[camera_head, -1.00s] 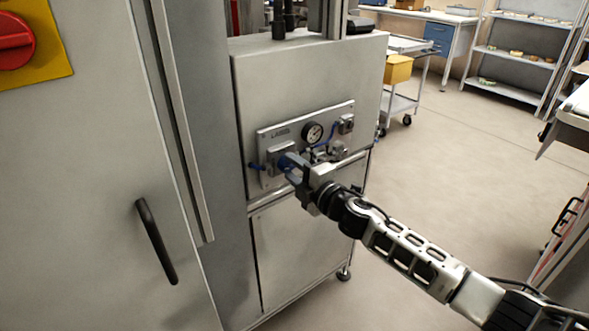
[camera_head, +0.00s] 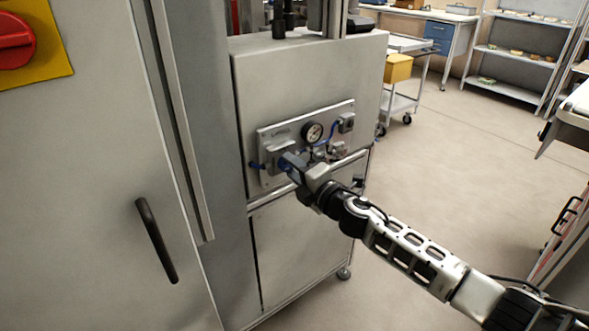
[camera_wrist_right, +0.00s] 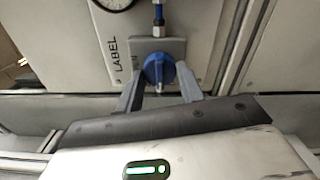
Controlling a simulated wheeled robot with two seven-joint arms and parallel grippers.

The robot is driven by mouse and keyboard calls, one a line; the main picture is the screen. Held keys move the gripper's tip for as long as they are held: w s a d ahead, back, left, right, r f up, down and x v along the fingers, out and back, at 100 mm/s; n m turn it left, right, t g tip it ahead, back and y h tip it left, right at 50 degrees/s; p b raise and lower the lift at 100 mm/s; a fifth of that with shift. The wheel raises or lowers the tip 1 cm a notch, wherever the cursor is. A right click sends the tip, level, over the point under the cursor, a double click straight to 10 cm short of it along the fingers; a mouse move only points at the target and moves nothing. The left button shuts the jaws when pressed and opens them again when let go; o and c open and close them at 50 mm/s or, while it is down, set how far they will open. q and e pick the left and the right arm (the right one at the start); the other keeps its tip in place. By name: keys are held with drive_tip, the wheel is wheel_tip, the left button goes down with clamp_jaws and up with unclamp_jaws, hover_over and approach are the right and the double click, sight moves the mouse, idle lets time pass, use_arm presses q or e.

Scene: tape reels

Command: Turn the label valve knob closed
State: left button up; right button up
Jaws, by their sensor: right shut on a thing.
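The label valve knob is a blue round knob with a raised grip bar and a white mark (camera_wrist_right: 159,70). It sits on a grey block beside the printed word LABEL in the right wrist view. In the head view a bit of the blue knob (camera_head: 284,163) shows at the lower left of the valve panel (camera_head: 338,113), partly hidden by my gripper. My right gripper (camera_head: 291,166) is shut on the knob, with one finger on each side of it (camera_wrist_right: 158,80) in the wrist view. My left gripper is not in view.
A pressure gauge (camera_head: 312,132) and blue tubing are close to the knob on the panel. A metal rail (camera_head: 345,161) runs just below. A grey cabinet door with a black handle (camera_head: 157,241) stands at the left. Open floor lies to the right.

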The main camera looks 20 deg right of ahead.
drive_tip(key=o, duration=1)
use_arm(q)
drive_tip(key=shift+b, duration=0.5)
use_arm(e)
drive_tip(key=v, duration=1.6)
use_arm(q)
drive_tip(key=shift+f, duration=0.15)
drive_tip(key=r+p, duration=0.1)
drive_tip(key=p, duration=0.3)
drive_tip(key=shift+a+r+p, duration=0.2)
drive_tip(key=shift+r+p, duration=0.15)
use_arm(e)
drive_tip(key=s+a+f+m+g+h, duration=0.1)
drive_tip(key=s+a+f+m+g, duration=0.1)
drive_tip(key=s+m, duration=0.4)
drive_tip(key=s+a+f+m+g+h, duration=0.1)
drive_tip(key=s+a+f+m, duration=0.3)
drive_tip(key=m, duration=0.5)
drive_tip(key=s+a+f+m+g, duration=0.3)
drive_tip(key=s+a+f+m, duration=0.1)
drive_tip(key=s+f+m, duration=0.2)
drive_tip(key=shift+s+f+m+h, duration=0.25)
drive_tip(key=shift+s+m+h, duration=0.15)
drive_tip(key=shift+s+m, duration=0.35)
